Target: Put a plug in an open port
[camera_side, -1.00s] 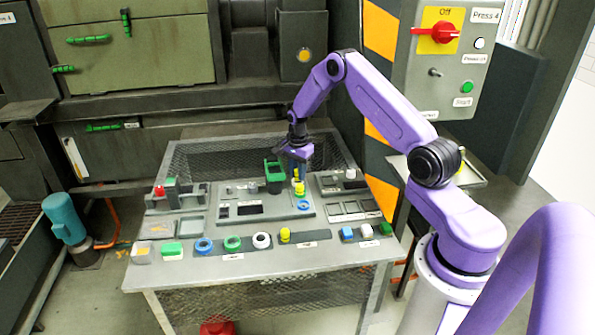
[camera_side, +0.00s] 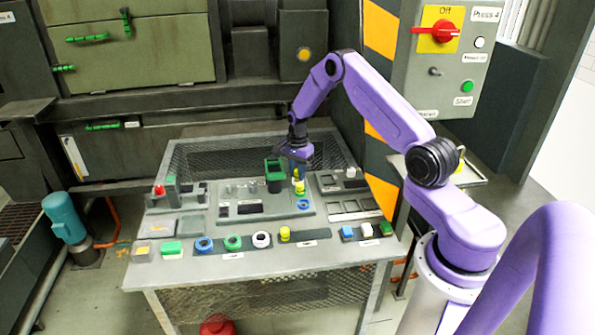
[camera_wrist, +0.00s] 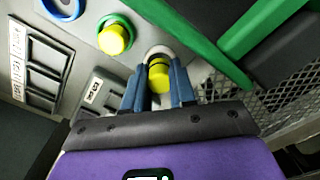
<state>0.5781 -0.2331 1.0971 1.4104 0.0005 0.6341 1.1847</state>
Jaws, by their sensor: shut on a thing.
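My gripper (camera_wrist: 159,88) is shut on a yellow plug (camera_wrist: 160,77), held between its two blue fingers. The plug is in front of a pale-ringed port (camera_wrist: 159,51); I cannot tell how deep it sits. In the side view my gripper (camera_side: 298,172) is low over the rear of the panel, and its fingers hide most of the held plug. Another yellow plug (camera_wrist: 113,40) sits in a green-ringed port (camera_wrist: 126,24); this plug also shows in the side view (camera_side: 299,187). A blue-ringed port (camera_wrist: 62,8) is open beyond it.
A green upright box (camera_side: 274,176) stands close left of my gripper. A recessed panel (camera_side: 350,207) lies to the right.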

